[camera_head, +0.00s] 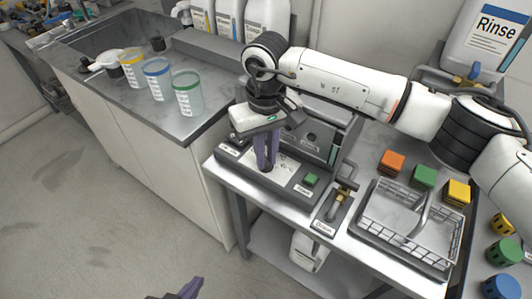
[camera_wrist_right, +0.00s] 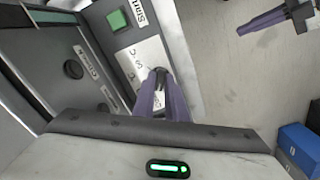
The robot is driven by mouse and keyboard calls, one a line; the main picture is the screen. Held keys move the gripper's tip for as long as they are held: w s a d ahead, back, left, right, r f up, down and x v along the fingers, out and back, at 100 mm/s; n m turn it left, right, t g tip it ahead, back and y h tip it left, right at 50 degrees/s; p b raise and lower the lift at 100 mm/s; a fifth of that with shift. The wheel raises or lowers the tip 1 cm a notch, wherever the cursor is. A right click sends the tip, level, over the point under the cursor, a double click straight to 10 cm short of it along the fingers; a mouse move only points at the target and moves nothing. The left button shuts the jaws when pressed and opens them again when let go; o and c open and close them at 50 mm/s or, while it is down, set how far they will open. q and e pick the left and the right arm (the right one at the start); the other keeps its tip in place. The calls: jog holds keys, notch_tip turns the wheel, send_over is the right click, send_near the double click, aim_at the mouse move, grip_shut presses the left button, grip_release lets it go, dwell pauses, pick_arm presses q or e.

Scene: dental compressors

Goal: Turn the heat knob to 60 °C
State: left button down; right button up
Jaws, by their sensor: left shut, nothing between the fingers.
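The heat knob (camera_wrist_right: 159,74) is a small black knob on a white printed dial plate (camera_wrist_right: 138,62) with "C" marks, on the sloped front of a grey machine (camera_head: 310,135). My right gripper (camera_head: 266,163) points down at it, its purple fingertips on either side of the knob. In the right wrist view the fingers (camera_wrist_right: 165,88) look closed on it and partly hide it. The temperature it points at cannot be read. My left gripper (camera_head: 191,289) is shut and empty, low and away from the machine; it also shows in the right wrist view (camera_wrist_right: 262,20).
A green start button (camera_head: 311,180) sits right of the dial. A wire basket (camera_head: 410,225), a brass-coloured valve (camera_head: 338,204) and coloured blocks (camera_head: 424,175) lie to the right. The floor at left is clear.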

grip_shut()
